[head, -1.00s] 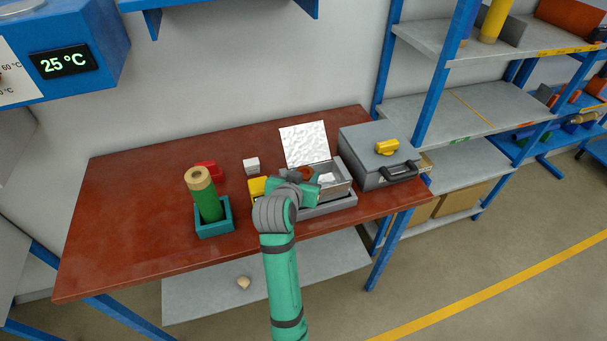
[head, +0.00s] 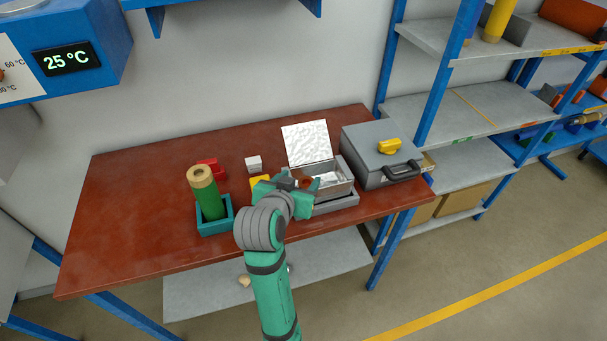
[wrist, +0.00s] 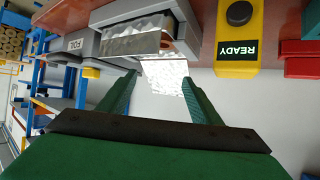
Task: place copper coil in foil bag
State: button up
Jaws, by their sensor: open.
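The foil bag is a silvery open box shape (head: 342,188) with a raised crinkled flap (head: 306,143), standing in a grey tray at the right part of the bench. It also shows in the wrist view (wrist: 135,42). A copper-coloured piece, the copper coil (wrist: 167,45), shows at the bag's opening and seems to be inside; most of it is hidden. A bit of it shows in the head view (head: 307,181), partly behind my gripper. My gripper (wrist: 160,80) is open and empty, in front of the bag and apart from the coil.
A green roll (head: 207,195) stands in a teal holder on the left. A grey case (head: 380,160) is to the right. The bench's left part is clear.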

jog(key=shift+v, duration=2.05)
